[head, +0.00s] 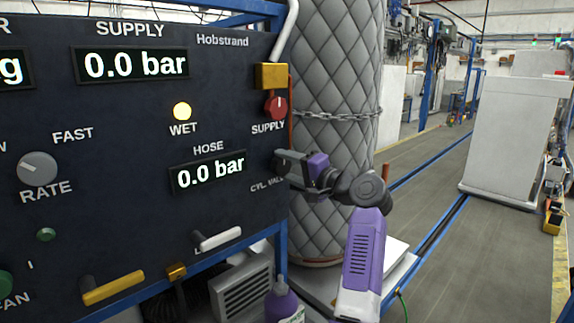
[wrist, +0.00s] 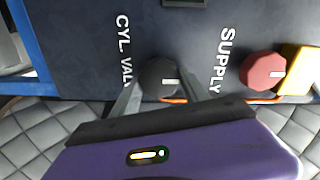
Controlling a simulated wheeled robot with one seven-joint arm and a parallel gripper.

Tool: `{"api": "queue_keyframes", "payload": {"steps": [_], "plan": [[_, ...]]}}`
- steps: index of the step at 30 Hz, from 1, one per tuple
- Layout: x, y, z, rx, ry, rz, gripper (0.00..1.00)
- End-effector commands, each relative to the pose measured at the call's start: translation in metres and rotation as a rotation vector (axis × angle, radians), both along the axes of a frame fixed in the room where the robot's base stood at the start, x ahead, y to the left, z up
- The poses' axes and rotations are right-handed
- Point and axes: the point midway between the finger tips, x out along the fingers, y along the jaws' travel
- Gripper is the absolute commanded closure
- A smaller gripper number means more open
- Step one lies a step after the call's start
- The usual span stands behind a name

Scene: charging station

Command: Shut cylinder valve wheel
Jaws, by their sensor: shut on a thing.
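The cylinder valve wheel is a dark round knob (wrist: 158,79) with a white mark, beside the "CYL. VALVE" lettering on the dark panel (head: 120,215). In the wrist view it sits between the two fingers of my gripper (wrist: 162,98), which is shut on it. In the head view my gripper (head: 280,163) reaches the panel's right edge and hides most of the wheel. The supply and hose displays both read 0.0 bar.
A red supply knob (head: 276,107) and a brass block (head: 271,76) sit above my gripper. A quilted grey cylinder (head: 335,75) with a chain (head: 335,113) stands close behind my arm. Open floor (head: 430,235) lies to the right.

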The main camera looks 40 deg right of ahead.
Motion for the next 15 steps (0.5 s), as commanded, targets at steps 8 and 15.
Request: {"api": "queue_keyframes", "payload": {"steps": [8, 15], "plan": [[-0.0006, -0.0013, -0.0026, 0.01, 0.004, -0.001, 0.88], [-0.0006, -0.0013, -0.0022, 0.009, 0.003, -0.002, 0.26]]}}
